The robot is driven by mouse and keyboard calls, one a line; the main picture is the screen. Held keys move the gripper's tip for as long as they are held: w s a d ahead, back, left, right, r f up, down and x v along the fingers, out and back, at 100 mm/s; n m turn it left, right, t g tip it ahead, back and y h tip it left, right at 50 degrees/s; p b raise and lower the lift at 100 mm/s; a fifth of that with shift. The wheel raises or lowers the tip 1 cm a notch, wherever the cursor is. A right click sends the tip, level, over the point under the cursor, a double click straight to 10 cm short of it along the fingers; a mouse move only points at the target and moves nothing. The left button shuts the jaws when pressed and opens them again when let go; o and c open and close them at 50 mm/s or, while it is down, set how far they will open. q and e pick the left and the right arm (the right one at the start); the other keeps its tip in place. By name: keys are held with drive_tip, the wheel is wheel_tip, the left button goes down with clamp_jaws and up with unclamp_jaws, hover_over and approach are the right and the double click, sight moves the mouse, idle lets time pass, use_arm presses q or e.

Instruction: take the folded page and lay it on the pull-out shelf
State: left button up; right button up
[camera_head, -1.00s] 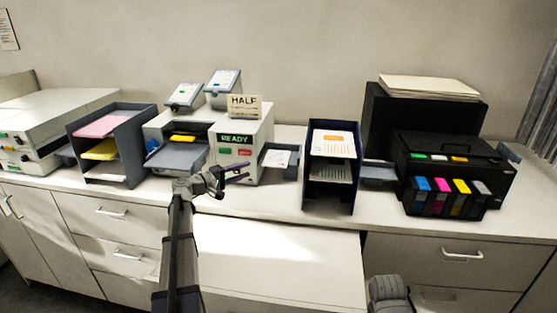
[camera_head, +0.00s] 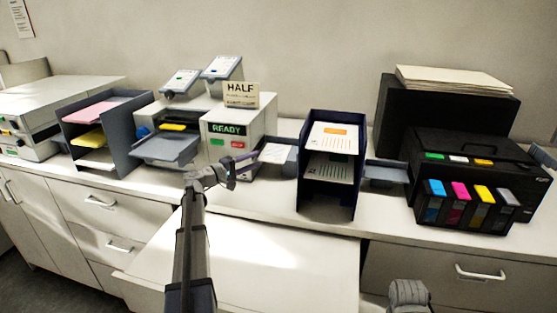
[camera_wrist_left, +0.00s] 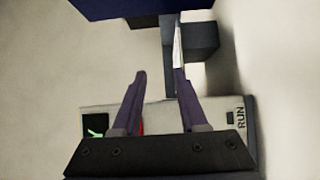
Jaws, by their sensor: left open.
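The folded page (camera_head: 274,153) is white with faint print. It lies in the grey output tray (camera_head: 287,146) on the right side of the machine marked READY. In the left wrist view the page (camera_wrist_left: 178,48) shows nearly edge-on, by the right fingertip. My left gripper (camera_head: 246,160) is open, its fingertips close to the page's left edge; the wrist view shows the gap between the fingers (camera_wrist_left: 159,78) empty. I cannot tell whether a finger touches the page. The pull-out shelf (camera_head: 285,255) is a bare white board extending below the counter.
The READY machine (camera_head: 229,150) stands left of the tray. A dark blue paper rack (camera_head: 310,200) stands close on the right. A black printer (camera_head: 470,165) with colour cartridges stands farther right. A grey rack (camera_head: 118,135) stands at left. The shelf top is clear.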

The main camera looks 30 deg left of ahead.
sight(271, 162)
use_arm(q)
wheel_tip(271, 162, down, 3)
drive_tip(key=shift+w+d+r+b, duration=0.1)
drive_tip(key=shift+w+b, duration=0.05)
drive_tip(key=shift+b, duration=0.75)
drive_tip(key=shift+f+b, duration=0.6)
drive_tip(key=shift+b, duration=0.05)
drive_tip(key=shift+w, duration=0.15)
drive_tip(key=shift+x, duration=1.25)
drive_tip(key=shift+w+d+r, duration=0.15)
drive_tip(key=shift+w+d, duration=0.1)
drive_tip(key=x, duration=0.4)
drive_tip(key=shift+w+d+r+p, duration=0.15)
drive_tip(key=shift+d+p, duration=0.1)
drive_tip(key=shift+p, duration=0.05)
use_arm(e)
wheel_tip(271, 162, down, 3)
drive_tip(key=shift+w+f, duration=0.1)
drive_tip(key=shift+f, duration=0.1)
use_arm(q)
drive_tip(key=shift+c, duration=0.2)
clamp_jaws()
